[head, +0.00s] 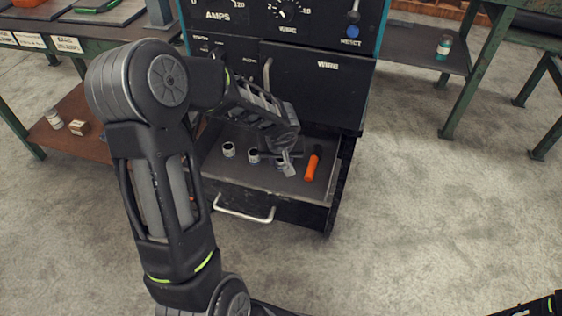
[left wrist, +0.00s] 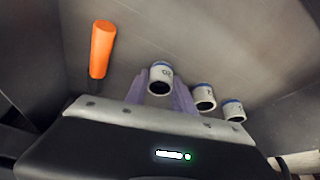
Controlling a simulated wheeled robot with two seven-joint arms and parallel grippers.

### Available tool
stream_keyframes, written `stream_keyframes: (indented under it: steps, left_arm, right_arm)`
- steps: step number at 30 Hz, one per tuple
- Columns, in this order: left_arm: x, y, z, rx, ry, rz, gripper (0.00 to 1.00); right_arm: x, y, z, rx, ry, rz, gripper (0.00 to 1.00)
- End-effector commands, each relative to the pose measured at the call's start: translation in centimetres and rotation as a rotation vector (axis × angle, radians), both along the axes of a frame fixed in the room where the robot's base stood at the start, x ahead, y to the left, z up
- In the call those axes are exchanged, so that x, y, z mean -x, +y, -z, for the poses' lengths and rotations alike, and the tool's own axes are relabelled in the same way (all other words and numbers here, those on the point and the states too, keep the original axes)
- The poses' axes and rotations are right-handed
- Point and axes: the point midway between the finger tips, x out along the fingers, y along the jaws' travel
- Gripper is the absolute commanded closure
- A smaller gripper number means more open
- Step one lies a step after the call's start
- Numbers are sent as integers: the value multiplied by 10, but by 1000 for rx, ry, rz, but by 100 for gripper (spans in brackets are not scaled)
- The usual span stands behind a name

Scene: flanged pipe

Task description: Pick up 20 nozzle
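The nozzle marked 20 (left wrist: 160,77) is a short grey cylinder with a blue band and a dark open end, in the open drawer (head: 215,180). In the left wrist view it sits between the two fingers of my left gripper (left wrist: 160,97). In the head view my left gripper (head: 285,163) reaches down into the drawer and largely hides that nozzle. Whether the fingers press on it cannot be told. My right gripper is not in view.
Two similar nozzles stand beside it, a nearer one (left wrist: 204,97) and a farther one (left wrist: 233,111). An orange-handled tool (head: 312,164) lies on the other side. The drawer has a front handle (head: 244,215) and sits under the welder cabinet (head: 318,85).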

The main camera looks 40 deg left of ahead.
Motion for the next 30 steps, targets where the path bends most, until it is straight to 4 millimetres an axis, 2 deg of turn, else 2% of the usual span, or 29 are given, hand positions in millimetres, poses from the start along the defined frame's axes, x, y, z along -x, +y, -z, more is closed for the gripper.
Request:
stream_keyframes:
  steps: [2, 10, 23, 26, 30]
  left_arm:
    - [0, 0, 0, 0, 0, 0, 78]
    - [0, 0, 0, 0, 0, 0, 100]
    - [0, 0, -5, -1, -2, 0, 100]
    - [-1, 0, -15, -1, -3, -1, 100]
    - [-1, 0, -40, -2, -5, -1, 100]
  right_arm:
    - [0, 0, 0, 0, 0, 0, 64]
    - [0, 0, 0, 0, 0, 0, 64]
    - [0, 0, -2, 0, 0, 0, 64]
    - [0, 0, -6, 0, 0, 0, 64]
    - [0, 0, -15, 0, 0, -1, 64]
